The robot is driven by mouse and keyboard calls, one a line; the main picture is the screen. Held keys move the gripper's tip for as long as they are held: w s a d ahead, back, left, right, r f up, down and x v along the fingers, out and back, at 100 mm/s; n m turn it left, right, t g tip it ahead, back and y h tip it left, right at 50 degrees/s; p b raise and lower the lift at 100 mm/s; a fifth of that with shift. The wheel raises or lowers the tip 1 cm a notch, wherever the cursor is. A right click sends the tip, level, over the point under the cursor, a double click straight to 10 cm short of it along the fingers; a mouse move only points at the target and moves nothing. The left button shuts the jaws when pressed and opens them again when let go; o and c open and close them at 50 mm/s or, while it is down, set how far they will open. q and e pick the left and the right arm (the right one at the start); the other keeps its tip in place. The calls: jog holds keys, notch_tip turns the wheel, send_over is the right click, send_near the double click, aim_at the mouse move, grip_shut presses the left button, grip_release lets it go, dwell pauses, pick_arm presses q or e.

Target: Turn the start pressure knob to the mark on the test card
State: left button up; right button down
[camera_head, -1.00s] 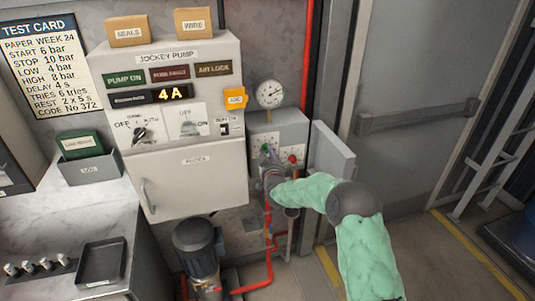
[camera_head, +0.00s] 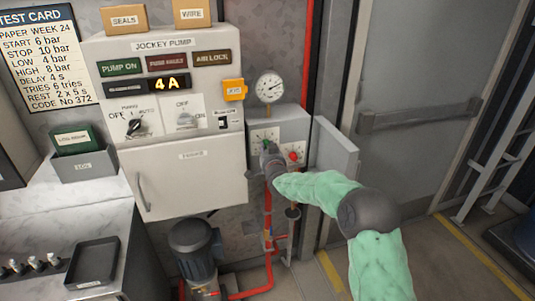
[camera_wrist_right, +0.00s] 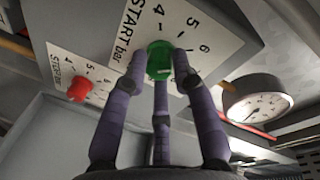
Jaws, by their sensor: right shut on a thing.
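The green start pressure knob (camera_wrist_right: 159,60) sits on a white plate lettered START bar (camera_wrist_right: 128,32) in the right wrist view, with 4, 5 and 6 around it. My right gripper (camera_wrist_right: 160,68) has its three fingers closed around the knob. Which number the knob points at cannot be told. In the head view the right gripper (camera_head: 268,153) is at the grey box (camera_head: 290,126), mostly covering the knob. The test card (camera_head: 45,55) on the wall at upper left reads START 6 bar, STOP 10 bar. My left gripper is not in view.
The red stop knob (camera_wrist_right: 79,89) is beside the green one; it also shows in the head view (camera_head: 294,156). A round pressure gauge (camera_head: 270,87) stands above the box. An open box door (camera_head: 334,150) is just right of my wrist. The jockey pump cabinet (camera_head: 185,180) is at left.

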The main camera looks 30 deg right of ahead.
jog(key=shift+d+r+m, duration=0.1)
jog(key=shift+m, duration=0.3)
jog(key=shift+r+b, duration=0.1)
jog(key=shift+b, duration=0.2)
jog(key=c, duration=1)
grip_release()
jog(key=f+v, duration=0.1)
jog(key=v, duration=1.1)
jog(key=shift+r, duration=0.4)
